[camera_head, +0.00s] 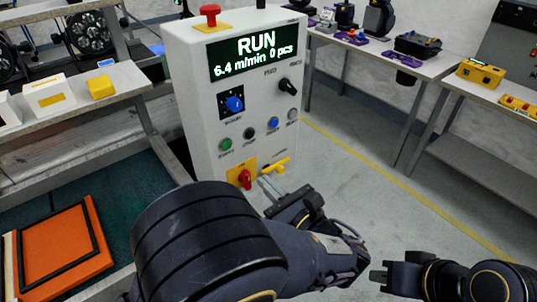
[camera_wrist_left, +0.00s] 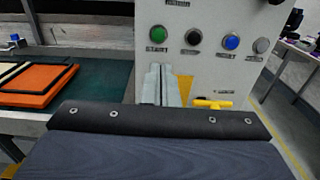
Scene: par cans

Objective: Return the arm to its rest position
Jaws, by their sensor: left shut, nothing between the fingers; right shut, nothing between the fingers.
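My left arm reaches in from the lower left in the head view. Its gripper (camera_head: 268,186) is shut and empty, just in front of the lower part of the white control cabinet (camera_head: 190,110), close to the red knob (camera_head: 245,179) and yellow lever (camera_head: 275,166). In the left wrist view, the shut fingers (camera_wrist_left: 157,70) point at the cabinet front below the green button (camera_wrist_left: 158,34), left of the yellow lever (camera_wrist_left: 213,104). Whether they touch the cabinet I cannot tell. My right gripper (camera_head: 378,276) is shut and empty at the lower right, over the floor.
The cabinet display reads RUN, 6.4 m/min, 0 pcs. A green conveyor belt (camera_head: 135,200) with an orange framed panel (camera_head: 62,250) lies at left. A shelf with white boxes (camera_head: 48,94) stands above it. Tables at the back right hold tools. The floor (camera_head: 345,180) between is clear.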

